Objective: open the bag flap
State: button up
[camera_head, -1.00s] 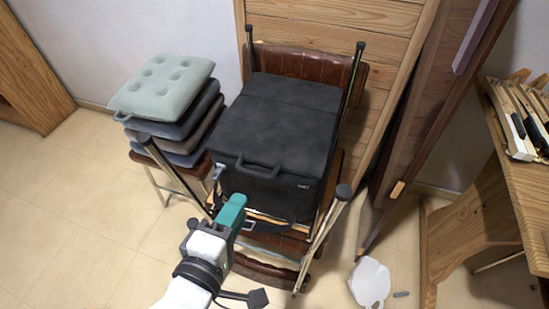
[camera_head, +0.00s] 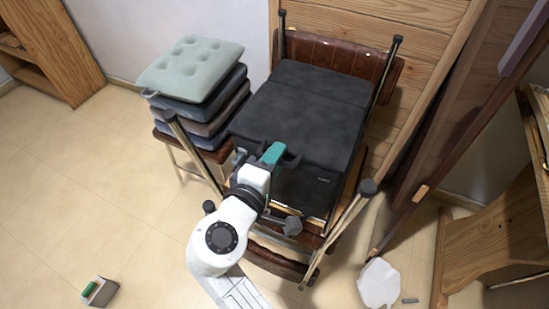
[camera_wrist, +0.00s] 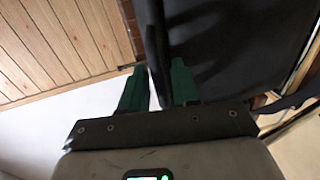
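The bag (camera_head: 310,110) is a black, boxy case with a closed flat flap (camera_head: 300,120) on top. It lies on a brown chair. A black handle (camera_head: 291,159) shows at its front upper edge, partly hidden by my gripper. My gripper (camera_head: 271,154) is at that front edge, its teal fingers over the handle area. In the wrist view its green fingers (camera_wrist: 160,88) stand apart, with a dark strip of the bag (camera_wrist: 155,45) reaching between them. I cannot tell whether they touch it. The bag's dark surface (camera_wrist: 235,45) fills the upper right there.
A stack of cushions (camera_head: 196,68) stands close on the left. Metal chair legs (camera_head: 345,225) rise beside the bag. Wooden panels (camera_head: 400,160) lean on the right. A white piece (camera_head: 379,284) lies on the floor. The floor at left is mostly clear.

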grip_shut()
dwell(0.5)
jog(key=shift+r, duration=0.15)
